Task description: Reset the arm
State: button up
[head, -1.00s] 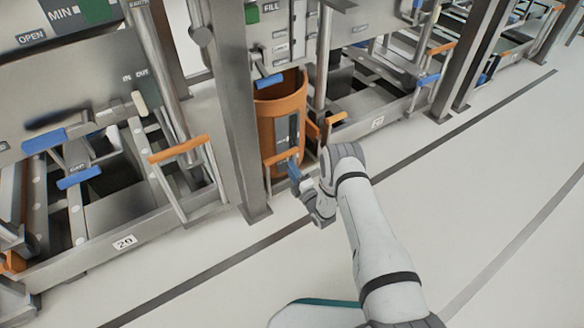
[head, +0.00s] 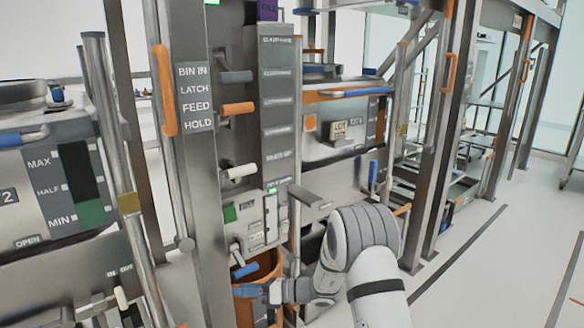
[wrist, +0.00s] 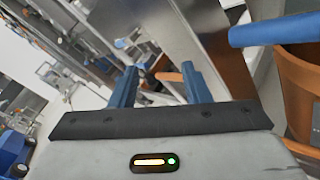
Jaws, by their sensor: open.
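My arm (head: 365,240) reaches up from the bottom of the head view. My gripper (head: 250,292) is at its end, in front of the orange bin (head: 268,266). In the wrist view my gripper (wrist: 160,88) shows two blue fingers standing apart with nothing between them. The orange bin (wrist: 298,95) is at the right edge of the wrist view, beside the fingers. A blue handle (wrist: 275,30) crosses in front of that bin. Most of the bin's lower part is hidden in the head view.
A panel with labels such as BIN IN, LATCH, FEED and HOLD (head: 195,98) stands above the bin. Several levers stick out, including an orange one (head: 238,109) and a white one (head: 239,171). Steel posts (head: 185,200) flank the bin. Open floor (head: 500,270) lies to the right.

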jog(key=s+d+r+n+g+h+p, duration=0.2)
jog(key=s+d+r+n+h+p, duration=0.25)
jog(key=s+r+n, duration=0.5)
jog(key=s+d+r+n+g+h+p, duration=0.25)
jog(key=s+d+r+n+p, duration=0.3)
jog(key=r, duration=0.75)
jog(key=s+d+r+n+t+h+p, duration=0.5)
jog(key=s+d+r+n+h+p, duration=0.5)
jog(key=s+d+r, duration=0.4)
jog(key=d+p, duration=0.1)
jog(key=d, duration=0.2)
jog(key=shift+s+d+r+n+p, duration=0.25)
jog(key=shift+s+n+p, duration=0.05)
jog(key=shift+s+p, duration=0.1)
jog(key=shift+c, duration=0.7)
